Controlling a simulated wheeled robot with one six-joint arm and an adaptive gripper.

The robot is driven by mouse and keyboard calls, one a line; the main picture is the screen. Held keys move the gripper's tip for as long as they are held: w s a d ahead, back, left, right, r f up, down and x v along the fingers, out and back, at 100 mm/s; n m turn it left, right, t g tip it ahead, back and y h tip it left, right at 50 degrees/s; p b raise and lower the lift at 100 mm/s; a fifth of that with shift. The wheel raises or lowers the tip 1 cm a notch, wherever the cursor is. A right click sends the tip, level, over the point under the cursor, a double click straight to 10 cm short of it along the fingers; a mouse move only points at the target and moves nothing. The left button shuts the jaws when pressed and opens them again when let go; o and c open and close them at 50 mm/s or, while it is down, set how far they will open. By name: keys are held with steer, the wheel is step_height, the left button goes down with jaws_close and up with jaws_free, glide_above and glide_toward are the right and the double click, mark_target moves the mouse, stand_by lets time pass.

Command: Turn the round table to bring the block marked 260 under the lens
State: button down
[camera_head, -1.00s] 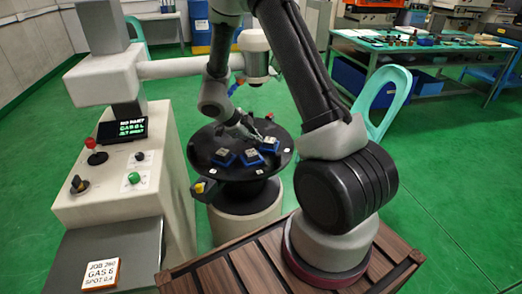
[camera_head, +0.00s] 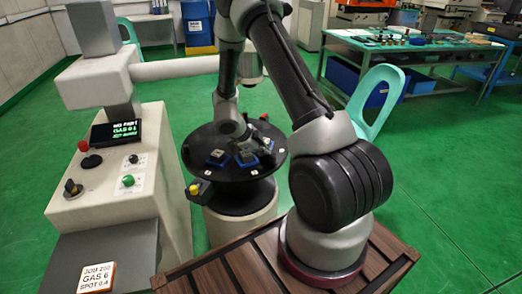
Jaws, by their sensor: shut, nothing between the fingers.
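The round table (camera_head: 195,160) is a black disc on a pale drum, left of centre. The lens head (camera_head: 250,66) hangs from the white horizontal arm, partly hidden behind my arm.
A control console (camera_head: 110,190) with a lit display, red, black and green controls stands at the left. A card (camera_head: 96,277) reads JOB 260, GAS 6, SPOT 0.4. A yellow knob (camera_head: 194,189) sits at the table's front left.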

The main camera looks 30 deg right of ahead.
steer(key=shift+d, duration=0.15)
steer(key=shift+w+d+n, duration=0.1)
steer(key=shift+d+n, duration=0.1)
steer(key=shift+n, duration=0.1)
